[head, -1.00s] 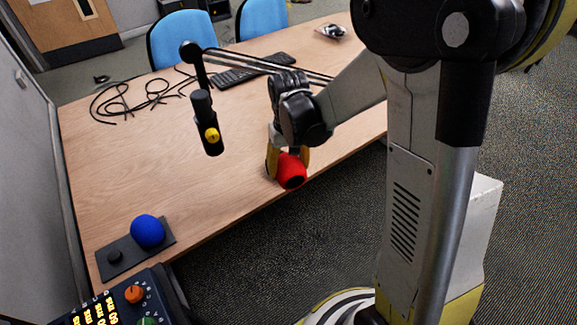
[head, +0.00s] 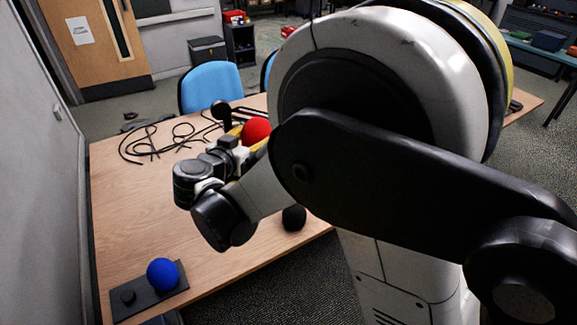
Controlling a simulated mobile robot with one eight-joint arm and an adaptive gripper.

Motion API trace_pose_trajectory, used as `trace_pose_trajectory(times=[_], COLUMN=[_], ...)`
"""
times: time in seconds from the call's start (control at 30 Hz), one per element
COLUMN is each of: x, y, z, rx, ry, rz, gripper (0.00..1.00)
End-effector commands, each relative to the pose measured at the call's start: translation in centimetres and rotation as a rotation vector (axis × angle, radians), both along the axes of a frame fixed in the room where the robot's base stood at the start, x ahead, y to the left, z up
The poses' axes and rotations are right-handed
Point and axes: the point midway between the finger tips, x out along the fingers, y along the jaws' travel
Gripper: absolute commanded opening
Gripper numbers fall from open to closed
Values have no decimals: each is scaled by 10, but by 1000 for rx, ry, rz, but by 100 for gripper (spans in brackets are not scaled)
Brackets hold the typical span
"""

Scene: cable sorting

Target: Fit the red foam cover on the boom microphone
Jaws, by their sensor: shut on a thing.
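The red foam cover (head: 257,129) is held in my gripper (head: 247,138), above the far part of the table. Its rounded side shows, and its opening cannot be seen. The yellow fingers are shut on it, partly hidden behind my wrist. The black joint of the microphone boom (head: 221,109) shows just left of the cover. The microphone body below it is hidden behind my gripper and wrist. I cannot tell whether the cover touches the microphone.
A blue foam ball (head: 163,273) stands on a dark tray (head: 128,311) at the table's near left corner. Black cables (head: 150,146) lie at the back left. Blue chairs (head: 211,88) stand behind the table (head: 130,215). The left middle of the tabletop is clear.

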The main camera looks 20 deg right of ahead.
Motion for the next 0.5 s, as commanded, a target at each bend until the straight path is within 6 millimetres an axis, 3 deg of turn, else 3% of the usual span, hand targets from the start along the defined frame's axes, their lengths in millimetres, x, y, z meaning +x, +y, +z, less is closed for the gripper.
trace_pose_trajectory(times=[0.03, 0.2, 0.5], x=[2, 4, 2], y=[17, 58, 86], z=[18, 57, 81], rx=[-32, -98, -131], ry=[-41, -142, -200], rz=[18, 79, 135], gripper=[44, 44, 44])
